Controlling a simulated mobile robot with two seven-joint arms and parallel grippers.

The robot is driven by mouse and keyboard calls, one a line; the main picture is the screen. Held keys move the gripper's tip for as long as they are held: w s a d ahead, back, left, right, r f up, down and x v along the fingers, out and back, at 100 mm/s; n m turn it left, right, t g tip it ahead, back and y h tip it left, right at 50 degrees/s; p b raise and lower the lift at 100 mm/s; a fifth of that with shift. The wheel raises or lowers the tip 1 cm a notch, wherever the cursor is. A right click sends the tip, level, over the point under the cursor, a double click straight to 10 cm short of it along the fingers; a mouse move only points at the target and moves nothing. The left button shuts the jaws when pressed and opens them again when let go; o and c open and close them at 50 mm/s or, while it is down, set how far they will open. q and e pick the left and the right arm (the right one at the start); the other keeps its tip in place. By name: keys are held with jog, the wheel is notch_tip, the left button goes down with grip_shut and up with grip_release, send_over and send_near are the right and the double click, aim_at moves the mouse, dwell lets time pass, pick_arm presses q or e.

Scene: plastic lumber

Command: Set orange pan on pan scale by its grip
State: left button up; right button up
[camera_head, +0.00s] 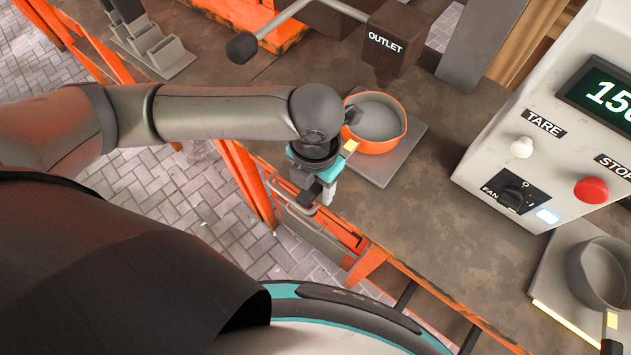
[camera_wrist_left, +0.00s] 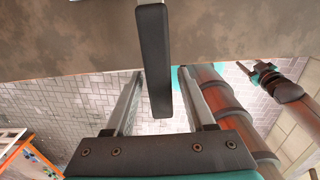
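The orange pan (camera_head: 398,141), grey inside, sits on a flat grey plate (camera_head: 408,150) on the bench. A yellow tab shows on its near-left side; its grip is hidden behind my left gripper in the head view. My left gripper (camera_head: 318,192) points down just left of the pan, over the bench edge. In the left wrist view its fingers (camera_wrist_left: 161,72) are apart, with a dark bar, apparently the pan's grip (camera_wrist_left: 154,50), between them and gaps either side. I cannot tell which plate is the pan scale.
A white control box (camera_head: 560,110) with display, knobs and red button stands at the right. A grey pan (camera_head: 598,275) sits on another plate (camera_head: 545,285) with a lit edge. An outlet block (camera_head: 392,45) with a lever is behind. Bare bench lies between the plates.

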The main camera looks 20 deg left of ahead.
pick_arm(q)
jog(key=shift+o, duration=0.8)
notch_tip(320, 180, up, 15)
jog(key=p, duration=0.3)
jog(key=shift+r+p, duration=0.15)
jog(key=shift+p, duration=0.15)
